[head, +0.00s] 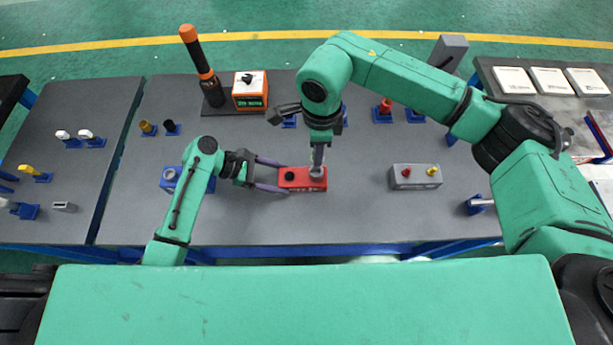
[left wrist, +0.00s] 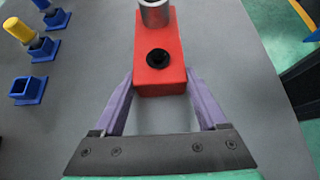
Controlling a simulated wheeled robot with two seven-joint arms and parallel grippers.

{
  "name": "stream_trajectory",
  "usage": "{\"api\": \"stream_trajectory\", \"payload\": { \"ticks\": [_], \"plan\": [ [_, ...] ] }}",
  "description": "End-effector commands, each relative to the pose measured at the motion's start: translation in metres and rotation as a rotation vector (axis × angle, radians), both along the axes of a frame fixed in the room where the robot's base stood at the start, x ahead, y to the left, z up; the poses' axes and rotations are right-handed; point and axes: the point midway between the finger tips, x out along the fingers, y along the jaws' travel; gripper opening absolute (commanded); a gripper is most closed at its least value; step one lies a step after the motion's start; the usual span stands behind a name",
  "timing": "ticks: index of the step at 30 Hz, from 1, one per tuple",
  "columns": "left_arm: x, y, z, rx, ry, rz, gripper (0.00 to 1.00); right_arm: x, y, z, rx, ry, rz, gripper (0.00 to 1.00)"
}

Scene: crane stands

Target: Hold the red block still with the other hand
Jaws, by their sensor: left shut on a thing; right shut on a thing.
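The red block (head: 303,182) lies on the grey table in the middle of the head view, and it also shows in the left wrist view (left wrist: 160,80). It has a black round socket (left wrist: 158,57) on top. My left gripper (head: 282,176) is shut on the block's left end, one purple finger along each side. My right gripper (head: 318,150) points straight down over the block's right end. It is shut on a grey metal cylinder (left wrist: 155,14), whose lower end meets the top of the block. How deep the cylinder sits is hidden.
A grey block (head: 414,176) with red and yellow pegs stands to the right. A blue holder (head: 172,178) is left, near my left arm. An orange-and-white box (head: 250,91) and a black-and-orange tool (head: 200,60) stand behind. Small blue holders line the back.

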Motion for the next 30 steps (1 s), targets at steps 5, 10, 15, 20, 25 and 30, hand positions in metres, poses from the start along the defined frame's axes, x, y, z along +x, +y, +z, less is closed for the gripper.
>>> {"api": "stream_trajectory", "payload": {
  "ticks": [5,10,15,20,25,30],
  "plan": [
    [0.0,0.0,0.0,0.0,0.0,0.0,0.0,0.0,0.0,0.001,0.0,0.0,0.0,0.0],
    [0.0,0.0,0.0,0.0,0.0,0.0,1.0,0.0,0.0,0.001,0.0,0.0,0.0,0.0],
    [0.0,0.0,0.0,0.0,0.0,0.0,1.0,0.0,0.0,0.001,0.0,0.0,0.0,0.0],
    [0.001,0.016,0.01,0.002,-0.003,0.002,1.0,0.0,0.0,0.001,0.0,0.0,0.0,0.0],
    [0.001,0.053,0.036,0.004,-0.003,0.001,1.0,0.0,0.0,0.001,0.0,0.0,0.0,0.0],
    [0.001,0.087,0.058,0.003,-0.001,0.001,1.0,0.0,0.0,0.0,0.0,-0.001,0.0,0.0]
  ]
}}
